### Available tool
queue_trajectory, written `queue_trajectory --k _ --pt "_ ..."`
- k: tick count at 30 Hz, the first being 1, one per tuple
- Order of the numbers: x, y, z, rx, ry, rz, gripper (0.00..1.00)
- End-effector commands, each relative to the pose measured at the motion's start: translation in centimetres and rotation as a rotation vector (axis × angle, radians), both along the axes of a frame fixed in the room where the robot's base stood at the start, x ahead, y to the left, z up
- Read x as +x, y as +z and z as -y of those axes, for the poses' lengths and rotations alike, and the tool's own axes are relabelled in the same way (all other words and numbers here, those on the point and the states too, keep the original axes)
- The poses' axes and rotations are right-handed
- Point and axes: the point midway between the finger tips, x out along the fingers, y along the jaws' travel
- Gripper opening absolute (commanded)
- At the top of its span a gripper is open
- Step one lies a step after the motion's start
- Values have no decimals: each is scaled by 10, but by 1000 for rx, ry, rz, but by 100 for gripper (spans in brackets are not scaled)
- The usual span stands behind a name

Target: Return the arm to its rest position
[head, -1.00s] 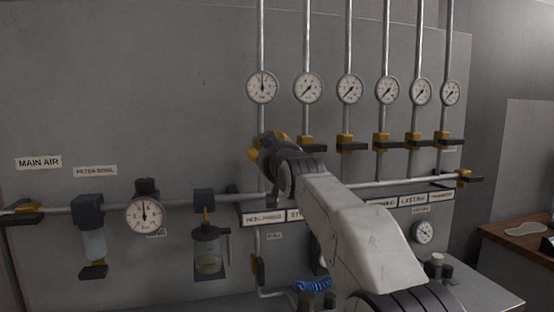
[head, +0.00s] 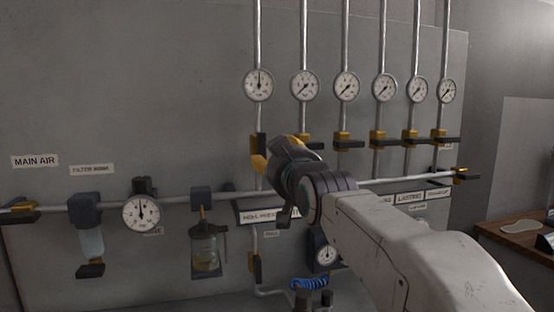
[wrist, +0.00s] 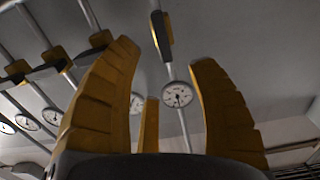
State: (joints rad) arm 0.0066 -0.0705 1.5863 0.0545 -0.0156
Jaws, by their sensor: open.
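My arm reaches in from the lower right of the head view. My gripper (head: 262,160) points at the grey wall panel, just below and in front of the leftmost upright pipe's valve. In the wrist view its yellow fingers (wrist: 165,95) stand wide apart with nothing between them. A valve with a yellow and black handle (wrist: 161,36) and a round gauge (wrist: 178,95) show beyond the fingers. In the head view the hand hides part of the horizontal pipe and its label strip.
Several gauges (head: 347,86) on upright pipes with valves line the panel (head: 150,100). At left are a filter bowl (head: 90,240), a larger gauge (head: 141,213) and an oiler jar (head: 206,250). A blue coiled hose (head: 310,283) sits low. A wooden bench (head: 505,238) is at right.

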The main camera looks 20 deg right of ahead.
Motion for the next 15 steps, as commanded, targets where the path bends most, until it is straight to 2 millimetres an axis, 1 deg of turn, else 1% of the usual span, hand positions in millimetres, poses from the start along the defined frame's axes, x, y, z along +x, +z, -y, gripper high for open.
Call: queue_trajectory --k 10,13,15 --pt "0 -1 0 1 0 -5 53" --pt "0 -10 0 2 0 -44 53" --pt "-1 -25 0 4 -1 -104 53"
